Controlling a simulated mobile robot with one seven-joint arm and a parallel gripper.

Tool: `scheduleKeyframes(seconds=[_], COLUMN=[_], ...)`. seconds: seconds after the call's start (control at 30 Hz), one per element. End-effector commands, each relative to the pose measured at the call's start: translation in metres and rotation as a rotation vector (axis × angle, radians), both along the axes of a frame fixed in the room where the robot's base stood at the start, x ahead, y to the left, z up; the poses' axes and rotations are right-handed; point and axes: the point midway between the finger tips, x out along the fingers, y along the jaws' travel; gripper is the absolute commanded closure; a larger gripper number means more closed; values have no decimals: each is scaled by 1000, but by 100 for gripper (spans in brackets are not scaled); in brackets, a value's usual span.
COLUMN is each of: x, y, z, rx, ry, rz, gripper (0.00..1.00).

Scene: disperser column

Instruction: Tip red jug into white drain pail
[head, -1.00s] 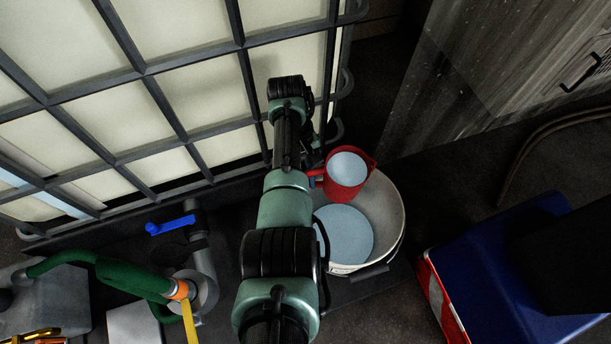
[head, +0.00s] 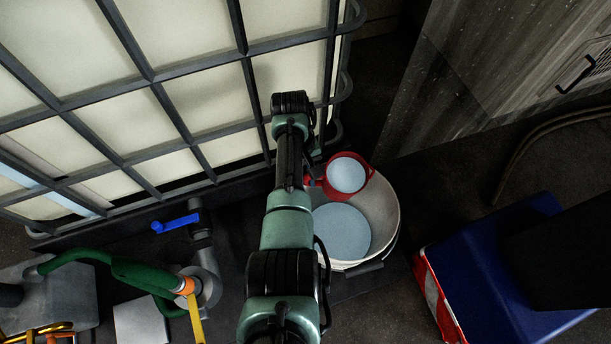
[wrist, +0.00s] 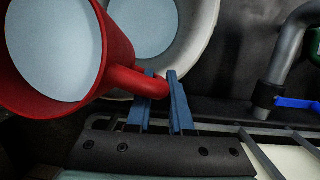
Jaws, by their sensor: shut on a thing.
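The red jug (head: 331,188) is held over the far part of the white drain pail (head: 386,215) in the head view. Pale blue liquid fills the jug's opening. A pool of the same pale blue lies in the pail. In the wrist view the red jug (wrist: 118,50) is large at the left, with its handle between the two blue fingers of my gripper (wrist: 160,78). The gripper is shut on the handle. The white pail (wrist: 208,22) shows behind the jug. No stream of liquid shows. My arm covers the pail's left edge in the head view.
A caged white tank (head: 190,90) stands at the left and back. A blue valve lever (head: 176,223) and a green hose (head: 120,268) are at the lower left. A blue box (head: 490,270) is at the right. A grey wood-grained cabinet (head: 500,75) stands at the back right.

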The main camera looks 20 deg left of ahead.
Motion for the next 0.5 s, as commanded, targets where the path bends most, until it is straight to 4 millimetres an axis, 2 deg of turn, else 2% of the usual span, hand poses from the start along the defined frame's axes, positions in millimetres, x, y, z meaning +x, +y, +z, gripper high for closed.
scheduleKeyframes(seconds=[0.03,0.5], x=[-3,-3], y=[-5,-5], z=[-5,-7], rx=[-7,30], ry=[-2,-78], rz=[-5,-6], gripper=[100,100])
